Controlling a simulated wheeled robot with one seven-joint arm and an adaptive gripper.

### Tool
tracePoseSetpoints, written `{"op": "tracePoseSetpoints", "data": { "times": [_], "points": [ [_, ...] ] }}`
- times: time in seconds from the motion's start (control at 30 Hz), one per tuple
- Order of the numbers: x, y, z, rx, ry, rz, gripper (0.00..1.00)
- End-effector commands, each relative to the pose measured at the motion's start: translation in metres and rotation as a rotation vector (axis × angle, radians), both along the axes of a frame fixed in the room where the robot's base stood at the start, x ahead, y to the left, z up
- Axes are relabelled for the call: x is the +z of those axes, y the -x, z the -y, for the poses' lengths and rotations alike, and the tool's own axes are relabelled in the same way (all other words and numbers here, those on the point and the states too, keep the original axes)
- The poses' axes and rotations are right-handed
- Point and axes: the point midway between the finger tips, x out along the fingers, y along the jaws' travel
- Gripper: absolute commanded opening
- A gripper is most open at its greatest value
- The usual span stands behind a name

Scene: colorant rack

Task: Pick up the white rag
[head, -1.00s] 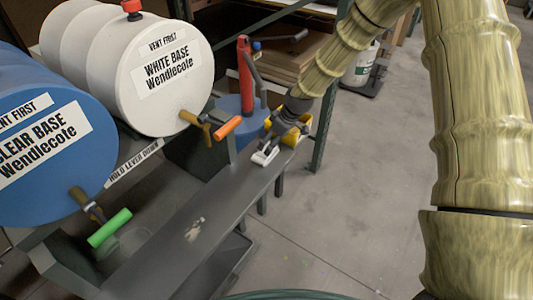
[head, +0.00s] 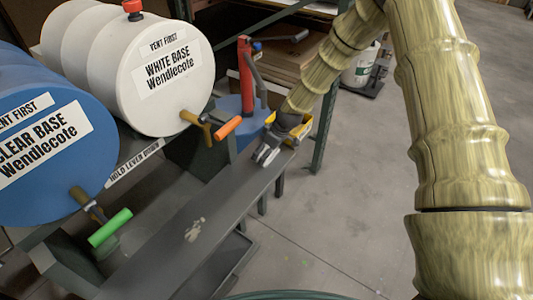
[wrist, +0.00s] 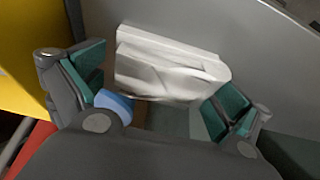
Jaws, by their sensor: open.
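The white rag (wrist: 168,65) lies crumpled on the grey bench top (wrist: 265,50) in the wrist view. My gripper (wrist: 158,88) is open, with its green-padded fingers on either side of the rag's near part. Whether the fingers touch the rag or the bench cannot be told. In the head view my gripper (head: 268,155) is low over the far end of the bench and covers most of the rag there.
A yellow bin (head: 303,124) is just beyond my gripper. A red pump (head: 246,75) stands behind it. A white drum (head: 150,70) and a blue drum (head: 40,150) line the left, with orange (head: 228,128) and green (head: 110,228) tap handles jutting out. The floor at right is clear.

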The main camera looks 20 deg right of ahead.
Motion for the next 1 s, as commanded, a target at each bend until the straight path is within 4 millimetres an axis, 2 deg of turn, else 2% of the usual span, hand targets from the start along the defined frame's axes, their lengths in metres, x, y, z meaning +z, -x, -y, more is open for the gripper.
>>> {"op": "tracePoseSetpoints", "data": {
  "times": [0.13,0.3,0.7,0.87,1.0],
  "points": [
    [0.000,0.000,0.000,0.000,0.000,0.000,0.98],
    [0.000,0.000,0.000,0.000,0.000,0.000,0.69],
    [0.003,0.000,0.000,0.001,0.000,0.000,0.69],
    [0.016,0.000,0.000,0.002,0.000,0.001,0.69],
    [0.035,-0.001,0.000,0.001,0.000,0.002,0.69]
  ]
}}
